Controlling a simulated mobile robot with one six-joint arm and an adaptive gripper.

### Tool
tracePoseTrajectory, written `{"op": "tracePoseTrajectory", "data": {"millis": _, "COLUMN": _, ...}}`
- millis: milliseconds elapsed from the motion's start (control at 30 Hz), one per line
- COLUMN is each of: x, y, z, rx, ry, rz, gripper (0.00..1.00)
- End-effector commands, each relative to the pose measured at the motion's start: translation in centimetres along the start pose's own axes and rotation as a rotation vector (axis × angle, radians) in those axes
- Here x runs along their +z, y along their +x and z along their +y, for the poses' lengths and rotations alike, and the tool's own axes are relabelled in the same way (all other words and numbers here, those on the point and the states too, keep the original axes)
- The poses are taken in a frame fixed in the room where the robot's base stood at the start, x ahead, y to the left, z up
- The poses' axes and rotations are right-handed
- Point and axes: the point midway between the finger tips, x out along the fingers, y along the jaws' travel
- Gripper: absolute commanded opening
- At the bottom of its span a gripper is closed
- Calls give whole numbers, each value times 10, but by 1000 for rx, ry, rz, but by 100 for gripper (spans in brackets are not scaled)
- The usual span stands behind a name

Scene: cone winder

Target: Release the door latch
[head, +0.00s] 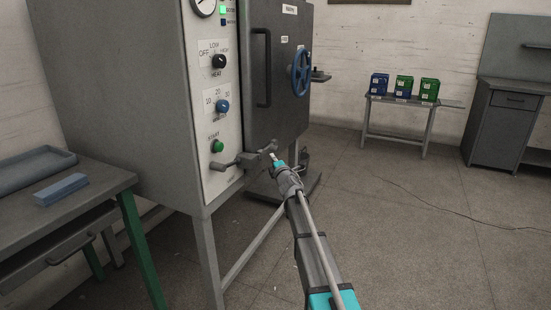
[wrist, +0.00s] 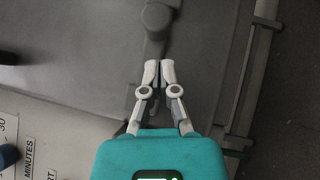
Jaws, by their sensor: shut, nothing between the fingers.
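The door latch (head: 249,158) is a grey lever low on the cabinet front, at the left edge of the dark door (head: 282,95). The door looks closed. My gripper (head: 274,157) is at the latch's right end in the head view. In the wrist view my gripper (wrist: 159,66) has its fingertips together with nothing between them. A round grey knob (wrist: 157,18), seemingly an end of the latch, lies just beyond the fingertips. I cannot tell whether they touch.
The door carries a blue handwheel (head: 301,73) and a black vertical handle (head: 262,68). A control panel with a green button (head: 217,146) is left of the latch. A bench (head: 95,200) stands at the left. Open floor lies to the right.

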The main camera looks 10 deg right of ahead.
Motion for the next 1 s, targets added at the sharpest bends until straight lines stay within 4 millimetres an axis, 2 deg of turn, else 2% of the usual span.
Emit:
{"op": "tracePoseTrajectory", "data": {"millis": 100, "x": -14, "y": -13, "z": -2, "rx": 0, "ry": -1, "rz": 2, "gripper": 0}}
{"op": "tracePoseTrajectory", "data": {"millis": 400, "x": -12, "y": -68, "z": -1, "rx": 0, "ry": -1, "rz": 1, "gripper": 0}}
{"op": "tracePoseTrajectory", "data": {"millis": 600, "x": -12, "y": -94, "z": -1, "rx": 0, "ry": 0, "rz": 1, "gripper": 0}}
{"op": "tracePoseTrajectory", "data": {"millis": 800, "x": -11, "y": -106, "z": -1, "rx": 0, "ry": -1, "rz": 2, "gripper": 0}}
{"op": "tracePoseTrajectory", "data": {"millis": 1000, "x": -10, "y": -107, "z": -1, "rx": 0, "ry": 0, "rz": 1, "gripper": 0}}
